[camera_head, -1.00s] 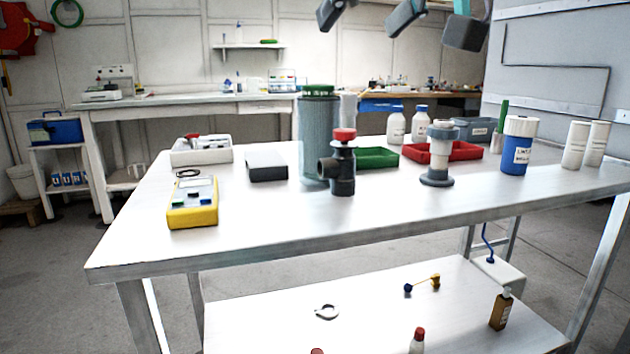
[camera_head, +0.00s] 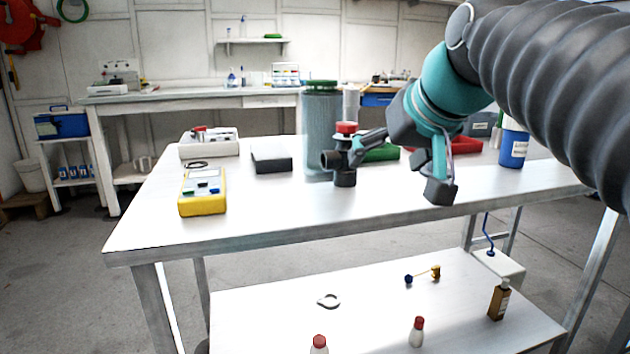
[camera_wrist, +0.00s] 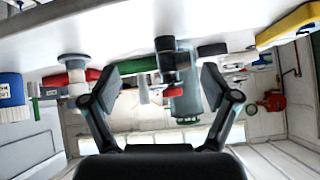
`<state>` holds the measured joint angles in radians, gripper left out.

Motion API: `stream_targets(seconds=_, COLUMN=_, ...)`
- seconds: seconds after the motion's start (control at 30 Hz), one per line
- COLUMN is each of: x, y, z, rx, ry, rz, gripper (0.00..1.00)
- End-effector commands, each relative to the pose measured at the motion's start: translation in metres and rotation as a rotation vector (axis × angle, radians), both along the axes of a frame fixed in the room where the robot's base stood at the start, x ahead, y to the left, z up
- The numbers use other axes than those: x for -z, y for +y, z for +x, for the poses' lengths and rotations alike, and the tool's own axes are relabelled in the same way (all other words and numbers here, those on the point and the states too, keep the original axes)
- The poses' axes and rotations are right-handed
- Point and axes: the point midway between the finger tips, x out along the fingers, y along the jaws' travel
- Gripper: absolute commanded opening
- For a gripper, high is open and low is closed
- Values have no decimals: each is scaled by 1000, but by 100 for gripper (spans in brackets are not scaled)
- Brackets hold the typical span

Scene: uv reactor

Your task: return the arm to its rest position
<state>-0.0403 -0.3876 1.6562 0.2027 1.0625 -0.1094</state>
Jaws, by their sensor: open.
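My gripper (camera_head: 398,168) reaches in from the upper right of the head view, over the front of the bench. Its two fingers are spread wide with nothing between them. One fingertip appears close to the dark valve with a red cap (camera_head: 345,175); I cannot tell whether they touch. The valve stands upright on the bench (camera_head: 270,215). In the wrist view, upside down, my gripper (camera_wrist: 158,88) is open, and the valve (camera_wrist: 170,62) shows beyond the gap between the fingers.
A grey-green cylinder (camera_head: 320,110) stands behind the valve. A yellow meter (camera_head: 203,192), black box (camera_head: 270,160) and white tray (camera_head: 210,148) sit to the left. A blue bottle (camera_head: 512,150) is at the right. The flanged fitting shows in the wrist view (camera_wrist: 74,75).

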Motion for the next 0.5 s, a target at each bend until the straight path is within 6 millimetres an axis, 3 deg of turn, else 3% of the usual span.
stream_targets(seconds=0.03, x=25, y=-5, z=-7, rx=21, ry=37, rz=-11, gripper=86)
stream_targets(seconds=0.17, x=91, y=-19, z=-28, rx=73, ry=121, rz=-37, gripper=86)
stream_targets(seconds=0.3, x=162, y=-33, z=-62, rx=114, ry=211, rz=-74, gripper=86)
stream_targets(seconds=0.5, x=245, y=-49, z=-119, rx=141, ry=314, rz=-129, gripper=86)
